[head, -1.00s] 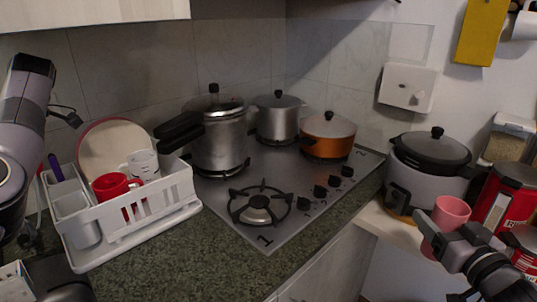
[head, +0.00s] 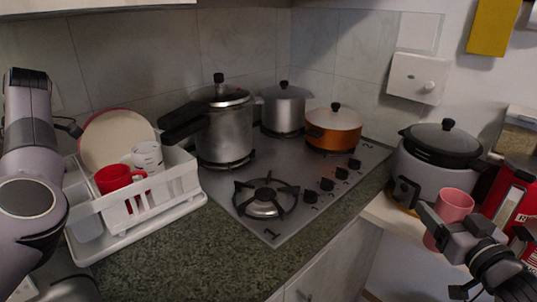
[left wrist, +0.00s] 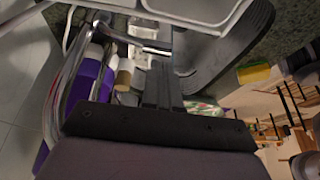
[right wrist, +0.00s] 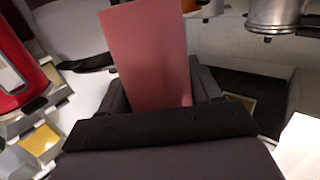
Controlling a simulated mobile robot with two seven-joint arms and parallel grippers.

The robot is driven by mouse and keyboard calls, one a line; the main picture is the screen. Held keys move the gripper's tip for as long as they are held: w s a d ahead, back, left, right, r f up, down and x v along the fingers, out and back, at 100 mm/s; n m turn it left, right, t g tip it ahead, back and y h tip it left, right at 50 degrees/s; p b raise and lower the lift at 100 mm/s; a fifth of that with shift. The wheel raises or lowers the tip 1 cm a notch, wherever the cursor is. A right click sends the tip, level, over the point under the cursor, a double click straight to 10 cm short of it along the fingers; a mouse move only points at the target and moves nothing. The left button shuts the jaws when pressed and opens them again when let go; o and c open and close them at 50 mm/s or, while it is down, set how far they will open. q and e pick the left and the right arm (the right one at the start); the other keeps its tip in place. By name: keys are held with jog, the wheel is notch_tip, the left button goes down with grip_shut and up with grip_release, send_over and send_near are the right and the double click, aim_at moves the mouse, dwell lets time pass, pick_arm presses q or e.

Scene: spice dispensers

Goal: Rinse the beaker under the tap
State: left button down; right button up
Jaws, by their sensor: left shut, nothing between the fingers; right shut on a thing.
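The pink beaker (head: 454,206) is held by my right gripper (head: 440,228) at the right of the head view, in front of the rice cooker. In the right wrist view the beaker (right wrist: 150,50) stands between the two fingers, which are shut on it. My left gripper (left wrist: 160,85) shows in the left wrist view, shut and empty, beside a grey basin-like edge. A curved chrome tube (left wrist: 58,95), perhaps the tap, is at the left of the left wrist view. No running water is visible.
A white dish rack (head: 150,222) with a red mug (head: 116,179) and a white mug stands on the granite counter. A stove (head: 310,185) with several pots is in the middle. A rice cooker (head: 428,178) and red canisters are at right. The front counter is clear.

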jog(key=shift+r, duration=0.25)
pick_arm(q)
jog(key=x, duration=0.3)
jog(key=shift+s+a+f, duration=0.1)
jog(key=shift+f, duration=0.2)
jog(key=shift+f, duration=0.1)
